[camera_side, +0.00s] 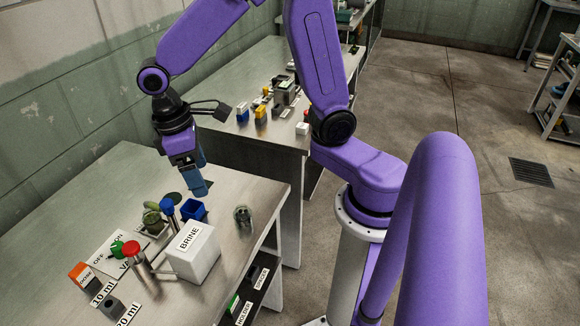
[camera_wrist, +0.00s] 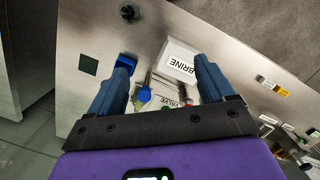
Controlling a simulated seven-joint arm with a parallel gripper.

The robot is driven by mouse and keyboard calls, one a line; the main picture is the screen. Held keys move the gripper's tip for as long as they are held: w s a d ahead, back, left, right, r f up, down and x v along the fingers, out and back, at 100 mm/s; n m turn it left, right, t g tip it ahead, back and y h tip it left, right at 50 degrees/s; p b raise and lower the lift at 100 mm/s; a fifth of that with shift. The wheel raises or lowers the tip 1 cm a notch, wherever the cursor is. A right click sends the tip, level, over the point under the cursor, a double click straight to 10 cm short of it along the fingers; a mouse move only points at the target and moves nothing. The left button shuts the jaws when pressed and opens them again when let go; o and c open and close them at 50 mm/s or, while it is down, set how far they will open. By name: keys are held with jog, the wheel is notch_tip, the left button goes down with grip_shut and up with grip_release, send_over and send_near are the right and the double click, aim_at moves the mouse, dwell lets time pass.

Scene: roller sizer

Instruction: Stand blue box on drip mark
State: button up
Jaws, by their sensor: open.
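The blue box (camera_side: 193,209) is small and looks open-topped. It stands on the near bench beside the white BRINE block; in the wrist view it (camera_wrist: 126,61) shows partly behind the left finger. A dark square patch (camera_wrist: 88,64), which may be the drip mark, lies on the bare bench left of the box in the wrist view. A dark patch (camera_side: 172,197) also shows behind the box in the side view. My gripper (camera_side: 197,188) points down above the bench by the box, its blue fingers apart. In the wrist view my gripper (camera_wrist: 163,65) holds nothing.
The BRINE block (camera_side: 193,253) stands in front of the box. A blue-topped post (camera_side: 167,207), a red-topped post (camera_side: 131,250) and a green valve knob (camera_side: 117,248) are to its left. A small metallic cup (camera_side: 243,216) stands right. A second bench behind holds several small items.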

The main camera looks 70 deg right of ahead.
jog(key=s+d+r+n+t, duration=0.1)
jog(key=s+d+n, duration=0.1)
jog(key=s, duration=0.6)
jog(key=s+d+n+y, duration=0.1)
jog(key=s+d+n, duration=0.2)
jog(key=s, duration=0.6)
jog(key=shift+s+r+n+t, duration=0.25)
jog(key=shift+r+n+t, duration=0.05)
jog(key=shift+r+t, duration=0.1)
